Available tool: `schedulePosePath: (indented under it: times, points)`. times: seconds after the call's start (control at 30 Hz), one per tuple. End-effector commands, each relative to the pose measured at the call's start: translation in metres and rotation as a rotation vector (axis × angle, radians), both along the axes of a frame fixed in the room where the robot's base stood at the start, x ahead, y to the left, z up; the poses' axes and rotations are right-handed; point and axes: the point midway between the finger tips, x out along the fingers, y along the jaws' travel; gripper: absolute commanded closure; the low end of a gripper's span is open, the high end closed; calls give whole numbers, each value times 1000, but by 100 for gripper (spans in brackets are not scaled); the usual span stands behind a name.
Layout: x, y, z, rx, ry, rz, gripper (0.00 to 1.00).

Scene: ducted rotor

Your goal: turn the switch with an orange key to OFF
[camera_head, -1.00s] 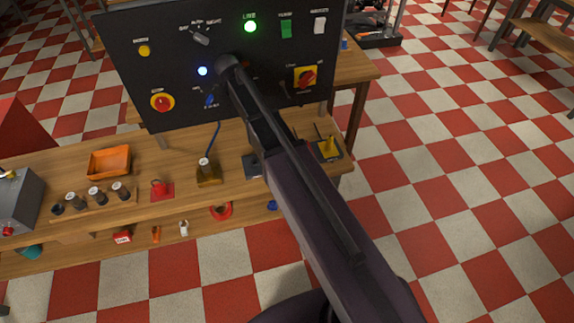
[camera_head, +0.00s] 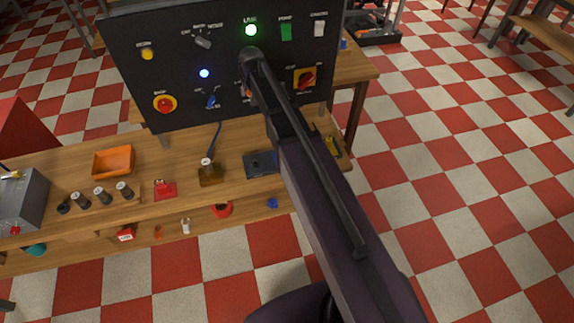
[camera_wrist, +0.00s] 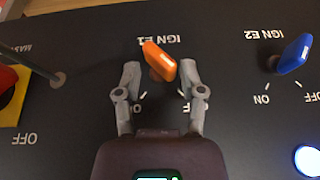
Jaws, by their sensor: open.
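The switch with the orange key (camera_wrist: 158,62) is on the dark panel, under the upside-down label IGN E1 in the wrist view. The key stands out from the panel and slants from upper left to lower right. My gripper (camera_wrist: 160,76) is open, with one finger on each side of the key and gaps between. Its fingers partly cover the ON and OFF marks, so I cannot tell for sure which mark the key points to. In the head view my arm hides the gripper and most of this switch.
A blue-key switch (camera_wrist: 290,55), IGN E2, is to the right in the wrist view, with a lit blue lamp (camera_wrist: 307,160) below it. A toggle lever (camera_wrist: 38,66) and a red-yellow switch (camera_wrist: 10,95) are at left. The panel (camera_head: 175,80) stands on a wooden bench (camera_head: 100,205).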

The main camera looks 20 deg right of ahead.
Motion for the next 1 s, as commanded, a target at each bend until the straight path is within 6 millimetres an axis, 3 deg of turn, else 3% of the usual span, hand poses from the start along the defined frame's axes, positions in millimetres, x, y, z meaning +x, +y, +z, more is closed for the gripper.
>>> schedulePosePath:
  times: [1.0]
  points:
    - [-36, -3, 89, -1, 0, 0, 49]
